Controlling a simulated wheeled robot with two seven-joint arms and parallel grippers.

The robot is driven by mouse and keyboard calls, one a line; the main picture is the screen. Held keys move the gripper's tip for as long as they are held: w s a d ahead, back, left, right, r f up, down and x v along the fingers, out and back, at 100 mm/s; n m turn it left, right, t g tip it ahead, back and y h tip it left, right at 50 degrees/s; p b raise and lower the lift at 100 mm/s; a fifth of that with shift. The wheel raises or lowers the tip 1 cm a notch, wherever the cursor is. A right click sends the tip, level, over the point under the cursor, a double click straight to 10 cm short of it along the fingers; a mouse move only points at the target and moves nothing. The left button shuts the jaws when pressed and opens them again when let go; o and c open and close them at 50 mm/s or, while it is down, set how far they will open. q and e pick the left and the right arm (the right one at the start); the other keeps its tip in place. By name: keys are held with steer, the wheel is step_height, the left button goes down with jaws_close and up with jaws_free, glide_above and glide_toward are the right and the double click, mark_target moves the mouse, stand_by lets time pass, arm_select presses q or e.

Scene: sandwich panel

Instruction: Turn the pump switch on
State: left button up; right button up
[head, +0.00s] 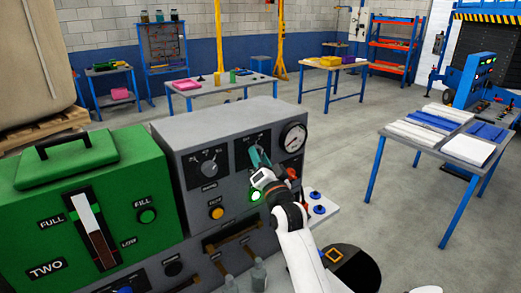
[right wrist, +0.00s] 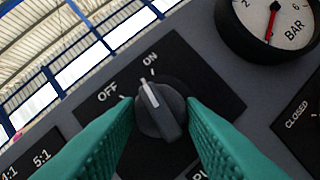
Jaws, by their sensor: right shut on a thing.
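The pump switch (right wrist: 162,110) is a dark round knob with a white pointer line, on a black plate marked OFF and ON. Its pointer stands between the two marks, nearer ON. My right gripper (head: 260,160) reaches the switch plate (head: 252,148) on the grey panel. In the right wrist view its two teal fingers (right wrist: 160,125) lie on either side of the knob, shut on it. In the head view the gripper mostly hides the knob. My left gripper is not in view.
A pressure gauge (head: 293,137) sits right of the switch plate, and another selector knob (head: 209,163) sits left of it. A lit green button (head: 256,196) is below. A green box (head: 90,215) with a handle stands at the left. Red and blue valves (head: 317,203) lie at the right.

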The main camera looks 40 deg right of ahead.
steer(key=shift+a+r+m+g+h+p, duration=0.15)
steer(key=shift+m+g+p, duration=0.25)
steer(key=shift+m+p, duration=0.7)
steer(key=shift+d+r+m+g+h+p, duration=0.1)
steer(key=shift+m+g+h+p, duration=0.25)
steer(key=shift+m+p, duration=0.7)
steer(key=shift+f+m, duration=0.1)
steer(key=shift+m, duration=0.15)
steer(key=o, duration=1)
steer(key=shift+a, duration=0.1)
steer(key=v, duration=1.2)
